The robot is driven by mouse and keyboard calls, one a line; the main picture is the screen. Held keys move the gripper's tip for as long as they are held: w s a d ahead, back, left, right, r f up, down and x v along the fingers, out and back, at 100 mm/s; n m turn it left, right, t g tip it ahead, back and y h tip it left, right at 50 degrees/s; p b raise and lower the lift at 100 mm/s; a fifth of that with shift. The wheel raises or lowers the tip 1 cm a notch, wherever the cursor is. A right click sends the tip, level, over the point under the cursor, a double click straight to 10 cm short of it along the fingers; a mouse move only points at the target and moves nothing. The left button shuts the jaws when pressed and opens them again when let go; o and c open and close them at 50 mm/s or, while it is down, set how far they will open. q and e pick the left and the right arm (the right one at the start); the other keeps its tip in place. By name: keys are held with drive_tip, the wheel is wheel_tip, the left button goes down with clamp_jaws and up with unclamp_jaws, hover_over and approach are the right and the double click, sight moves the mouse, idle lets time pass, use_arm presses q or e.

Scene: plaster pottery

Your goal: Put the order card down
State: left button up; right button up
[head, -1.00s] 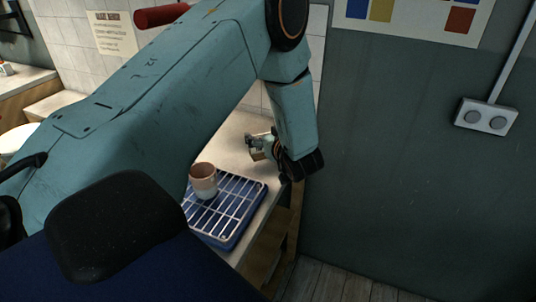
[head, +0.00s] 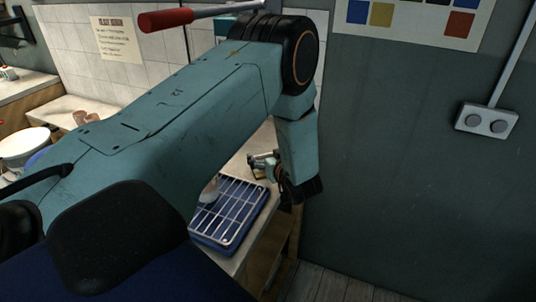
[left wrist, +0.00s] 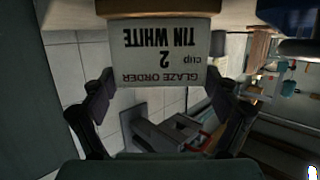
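The order card (left wrist: 163,52) hangs upside down in the left wrist view, with "GLAZE ORDER cup 2 TIN WHITE" printed on it and a wooden base (left wrist: 160,8) at the top edge. My left gripper (left wrist: 160,95) has a finger at each side edge of the card and seems to hold it by these edges. In the head view the left gripper (head: 262,163) is small, low over the far end of the worktop (head: 238,163), behind the rack. I cannot tell whether the base touches the worktop. My right gripper is not in view.
A blue tray with a white wire rack (head: 232,212) stands on the worktop in front of the gripper. A cup (head: 208,191) on it is mostly hidden behind my arm. A dark green wall (head: 400,170) is close on the right.

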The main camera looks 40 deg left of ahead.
use_arm(q)
drive_tip(key=shift+o, duration=0.7)
drive_tip(key=shift+a, duration=0.1)
drive_tip(key=shift+r, duration=0.1)
drive_tip(key=shift+r, duration=0.15)
drive_tip(key=shift+s+d+r, duration=0.1)
drive_tip(key=shift+d, duration=0.3)
drive_tip(key=v, duration=1.1)
drive_tip(key=shift+d, duration=0.15)
drive_tip(key=shift+s, duration=0.15)
